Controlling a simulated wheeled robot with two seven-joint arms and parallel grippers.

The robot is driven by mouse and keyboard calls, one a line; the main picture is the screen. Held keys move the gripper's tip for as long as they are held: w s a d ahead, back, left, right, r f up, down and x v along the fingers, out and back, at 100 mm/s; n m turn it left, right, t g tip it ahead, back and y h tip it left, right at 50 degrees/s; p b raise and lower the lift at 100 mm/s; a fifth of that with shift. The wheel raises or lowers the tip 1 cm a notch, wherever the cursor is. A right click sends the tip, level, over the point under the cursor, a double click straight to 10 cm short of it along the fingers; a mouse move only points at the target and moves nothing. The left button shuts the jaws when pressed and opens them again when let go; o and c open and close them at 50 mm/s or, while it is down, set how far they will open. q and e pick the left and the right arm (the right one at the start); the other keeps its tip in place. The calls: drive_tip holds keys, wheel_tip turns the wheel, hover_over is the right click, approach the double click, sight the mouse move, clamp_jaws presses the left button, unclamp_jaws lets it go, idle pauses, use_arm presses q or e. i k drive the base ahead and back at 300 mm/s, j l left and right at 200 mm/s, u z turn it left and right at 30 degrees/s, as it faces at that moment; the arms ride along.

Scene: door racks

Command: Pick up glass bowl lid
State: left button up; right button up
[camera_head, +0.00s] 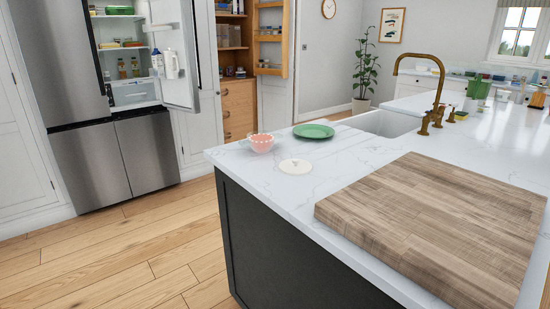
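A pale, round, flat disc, which looks like the lid (295,166), lies on the white marble counter near its left end. A small pink bowl (260,144) with a clear-looking rim stands just behind and to the left of it, apart from it. I cannot tell for sure whether the disc is glass. Neither of my grippers is in view.
A green plate (313,131) lies behind the disc. A thick wooden cutting board (440,225) covers much of the near counter (345,165). A brass tap (437,95) and sink (388,123) are farther back. An open fridge (125,75) stands left. The wooden floor (130,260) is clear.

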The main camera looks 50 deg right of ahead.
sight(290, 167)
drive_tip(key=i+l, duration=0.1)
drive_tip(key=i, duration=0.75)
drive_tip(key=i+l+u, duration=0.1)
drive_tip(key=i, duration=0.8)
drive_tip(key=i+z, duration=0.15)
drive_tip(key=z, duration=0.35)
drive_tip(key=i+j+z, duration=0.1)
drive_tip(key=z, duration=0.35)
drive_tip(key=i+j+z, duration=0.2)
drive_tip(key=z, duration=0.3)
drive_tip(key=i+j+z, duration=0.1)
drive_tip(key=z, duration=0.35)
drive_tip(key=j+z, duration=0.3)
drive_tip(key=z, duration=0.2)
drive_tip(key=i, duration=0.05)
